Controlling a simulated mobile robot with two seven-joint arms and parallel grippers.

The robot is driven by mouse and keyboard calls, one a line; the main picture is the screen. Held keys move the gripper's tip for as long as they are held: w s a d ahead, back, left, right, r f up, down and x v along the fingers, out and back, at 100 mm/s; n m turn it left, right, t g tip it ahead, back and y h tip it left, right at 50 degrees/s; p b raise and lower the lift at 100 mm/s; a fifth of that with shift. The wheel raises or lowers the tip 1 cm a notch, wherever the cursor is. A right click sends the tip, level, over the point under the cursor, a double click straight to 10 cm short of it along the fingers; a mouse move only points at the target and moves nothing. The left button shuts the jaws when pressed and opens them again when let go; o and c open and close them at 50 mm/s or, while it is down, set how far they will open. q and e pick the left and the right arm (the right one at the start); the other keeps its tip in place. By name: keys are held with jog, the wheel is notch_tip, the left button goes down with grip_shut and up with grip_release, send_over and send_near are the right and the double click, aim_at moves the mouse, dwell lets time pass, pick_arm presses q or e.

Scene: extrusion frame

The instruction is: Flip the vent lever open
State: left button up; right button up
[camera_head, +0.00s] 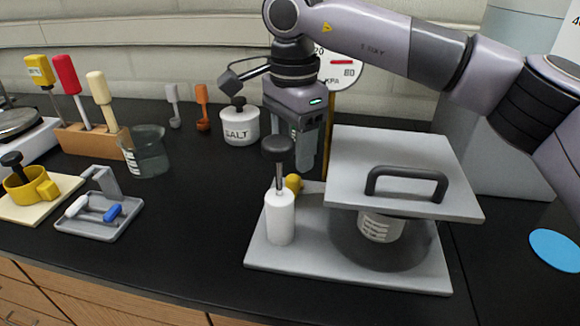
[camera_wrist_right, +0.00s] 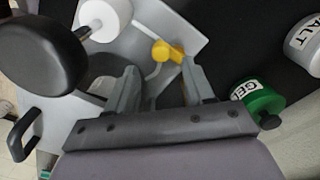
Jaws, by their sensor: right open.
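The vent lever (camera_head: 293,183) is a small yellow piece beside the white pump cylinder (camera_head: 280,217), near the left edge of the chamber lid. In the right wrist view the yellow lever (camera_wrist_right: 166,52) shows beyond the fingers, with a light curved tube by it. My right gripper (camera_head: 303,168) points down just behind and above the lever. Its two fingers (camera_wrist_right: 160,82) are apart with nothing between them, and the lever appears clear of them. My left gripper is not seen.
The square grey lid (camera_head: 400,155) with a black handle covers a glass chamber (camera_head: 382,243) on a grey base plate. The pump's black knob (camera_head: 278,149) stands close to my right gripper.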

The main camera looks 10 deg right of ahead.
aim_at(293, 178)
jog(key=shift+f, duration=2.65)
grip_shut()
